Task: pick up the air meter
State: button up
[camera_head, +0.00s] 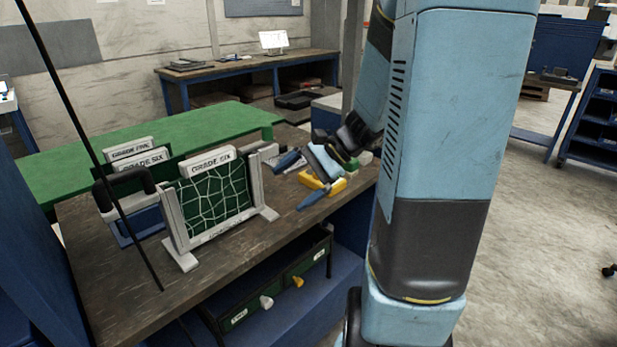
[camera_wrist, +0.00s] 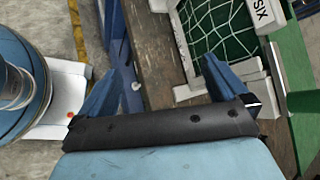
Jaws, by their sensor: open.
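My gripper (camera_head: 289,188) is over the right part of the wooden bench, its two blue fingers spread wide. The wrist view shows the open gripper (camera_wrist: 160,66) with nothing between its fingers, above the bench edge. A yellow item (camera_head: 337,186) lies on the bench just beyond the gripper, partly hidden by it; I cannot tell whether it is the air meter. The wrist view shows no thing that I can clearly name as the air meter.
A white-framed stand (camera_head: 215,205) with a green netted panel and grade signs stands left of my gripper; the stand also shows in the wrist view (camera_wrist: 182,45). A dark handle (camera_head: 124,185) is at its left. A green table (camera_head: 80,150) stands behind. The bench front (camera_head: 240,262) is bare.

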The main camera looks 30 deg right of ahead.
jog(key=w+d+f+m+t+h, duration=0.1)
jog(key=w+d+f+m+t, duration=0.25)
jog(key=d+m+t, duration=0.35)
jog(key=w+d+f+m+t+h, duration=0.25)
jog(key=d+f+m, duration=0.3)
jog(key=d, duration=0.35)
jog(key=w+d+f+m+t, duration=0.2)
jog(key=d+f+m+t, duration=0.25)
jog(key=d+m, duration=0.35)
jog(key=shift+n, duration=0.75)
jog(key=x, duration=0.8)
jog(key=r+x, duration=0.1)
jog(key=x, duration=0.4)
jog(key=shift+w+d, duration=0.25)
jog(key=shift+d, duration=0.1)
jog(key=shift+c, duration=0.2)
jog(key=c, duration=1.2)
